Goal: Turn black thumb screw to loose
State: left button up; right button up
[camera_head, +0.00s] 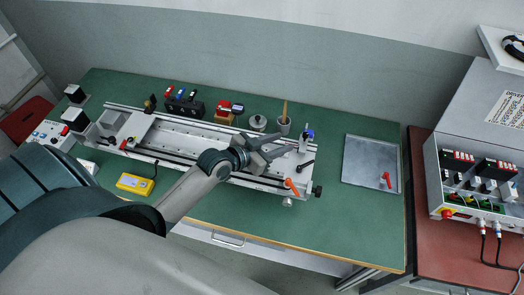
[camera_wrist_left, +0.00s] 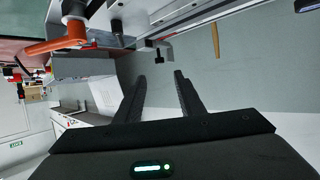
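A small black screw with a cross-shaped head (camera_wrist_left: 160,57) shows in the left wrist view, under the edge of the metal gantry. It lies just beyond the fingertips and between them in the picture, apart from both. I cannot tell for sure which dark part it is in the head view. There, a black knob (camera_head: 318,191) sits at the right end of the gantry rail (camera_head: 250,181), and a black lever (camera_head: 306,166) is near it. My left gripper (camera_head: 280,146) is open and empty above the rail's right half. It also shows open in the left wrist view (camera_wrist_left: 160,76). My right gripper is not in view.
An orange handle (camera_head: 291,187) stands at the rail's front right. A yellow box (camera_head: 135,184) lies front left. A metal tray (camera_head: 371,164) is on the right. The green tabletop (camera_head: 345,220) is free at the front right.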

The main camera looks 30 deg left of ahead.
pick_arm(q)
jog(key=b+v, duration=0.1)
jog(key=v, duration=0.6)
jog(key=shift+s+b, duration=0.2)
jog(key=shift+b, duration=0.2)
